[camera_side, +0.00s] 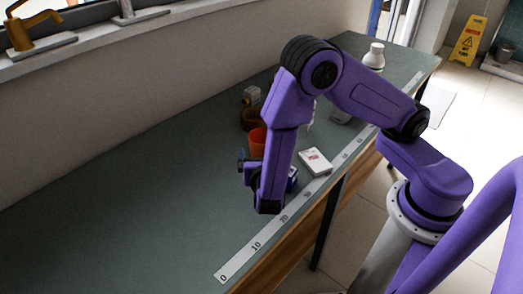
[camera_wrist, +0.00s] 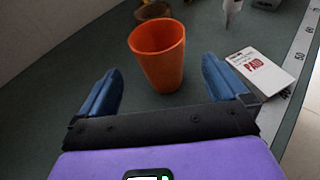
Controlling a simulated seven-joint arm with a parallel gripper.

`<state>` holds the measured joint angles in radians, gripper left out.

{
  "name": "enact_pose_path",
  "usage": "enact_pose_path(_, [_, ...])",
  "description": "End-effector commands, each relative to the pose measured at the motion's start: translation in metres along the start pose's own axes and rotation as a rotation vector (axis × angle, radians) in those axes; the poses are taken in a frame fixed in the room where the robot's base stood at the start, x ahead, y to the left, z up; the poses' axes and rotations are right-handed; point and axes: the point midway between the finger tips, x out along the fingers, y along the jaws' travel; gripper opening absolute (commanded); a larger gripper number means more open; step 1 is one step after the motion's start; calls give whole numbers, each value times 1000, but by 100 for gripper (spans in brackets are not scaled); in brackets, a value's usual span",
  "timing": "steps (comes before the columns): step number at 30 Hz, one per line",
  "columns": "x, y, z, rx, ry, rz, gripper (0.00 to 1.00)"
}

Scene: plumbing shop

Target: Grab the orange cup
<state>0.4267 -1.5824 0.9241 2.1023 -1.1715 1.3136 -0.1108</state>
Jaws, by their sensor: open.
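The orange cup (camera_wrist: 160,65) stands upright on the green bench top, ahead of my gripper in the wrist view. In the side view the orange cup (camera_side: 257,141) is partly hidden behind my purple arm. My gripper (camera_wrist: 165,85) has its two blue fingers spread wide apart. The cup shows between the lines of the fingers, mostly beyond their tips, and nothing is held. In the side view my gripper (camera_side: 265,172) is low over the bench, largely hidden by my own wrist.
A white card marked PAID (camera_wrist: 258,70) lies to the right of the cup, near the ruler strip (camera_side: 254,246) along the bench edge. A brown round item (camera_side: 250,117) is behind the cup. A white bottle (camera_side: 374,56) stands at the far end. The bench's left part is clear.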

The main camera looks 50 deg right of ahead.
Motion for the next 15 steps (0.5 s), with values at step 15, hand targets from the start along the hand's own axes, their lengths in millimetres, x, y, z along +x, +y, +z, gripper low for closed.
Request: enact_pose_path(15, [49,0,5,0,0,-1,100])
